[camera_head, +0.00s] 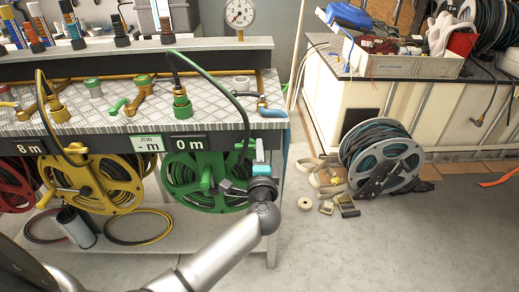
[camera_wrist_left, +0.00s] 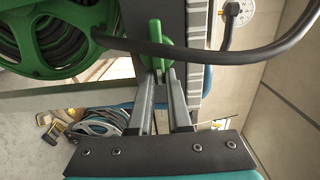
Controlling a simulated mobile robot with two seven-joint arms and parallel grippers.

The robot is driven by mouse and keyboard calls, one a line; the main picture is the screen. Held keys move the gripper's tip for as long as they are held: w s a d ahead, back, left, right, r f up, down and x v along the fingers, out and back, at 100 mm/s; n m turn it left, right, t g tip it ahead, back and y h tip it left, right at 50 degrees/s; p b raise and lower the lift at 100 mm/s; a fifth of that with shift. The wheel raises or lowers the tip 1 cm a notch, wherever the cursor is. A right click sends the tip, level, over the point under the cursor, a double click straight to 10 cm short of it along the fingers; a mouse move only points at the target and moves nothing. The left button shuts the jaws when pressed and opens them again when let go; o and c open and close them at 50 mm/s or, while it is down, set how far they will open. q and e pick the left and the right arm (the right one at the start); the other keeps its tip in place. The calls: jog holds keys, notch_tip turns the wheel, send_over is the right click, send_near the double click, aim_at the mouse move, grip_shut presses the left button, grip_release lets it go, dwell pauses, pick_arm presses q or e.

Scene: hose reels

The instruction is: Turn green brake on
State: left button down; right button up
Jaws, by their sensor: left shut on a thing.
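The green hose reel (camera_head: 195,182) hangs under the bench's front edge, below the "0 m" display (camera_head: 188,142). My left gripper (camera_wrist_left: 161,76) is at the right side of this reel, its fingers closed around a small green lever, the green brake (camera_wrist_left: 154,45). The left gripper's teal and grey body also shows in the head view (camera_head: 262,168), where the fingertips and the brake are hard to make out. The green reel shows at the upper left of the left wrist view (camera_wrist_left: 62,38). My right gripper is not in view.
A black hose (camera_head: 240,108) loops from the bench top down past the green reel, close to my left gripper. The yellow reel (camera_head: 112,185) and red reel (camera_head: 14,190) hang to the left. A loose hose reel (camera_head: 382,160) stands on the floor at right. A pressure gauge (camera_head: 239,13) stands behind.

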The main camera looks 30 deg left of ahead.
pick_arm(q)
jog(key=shift+a+f, duration=0.1)
jog(key=c, duration=0.9)
grip_release()
jog(key=shift+o, duration=0.2)
jog(key=shift+s, duration=0.1)
jog(key=p+v, duration=0.2)
jog(key=v, duration=1.3)
jog(key=shift+d, duration=0.2)
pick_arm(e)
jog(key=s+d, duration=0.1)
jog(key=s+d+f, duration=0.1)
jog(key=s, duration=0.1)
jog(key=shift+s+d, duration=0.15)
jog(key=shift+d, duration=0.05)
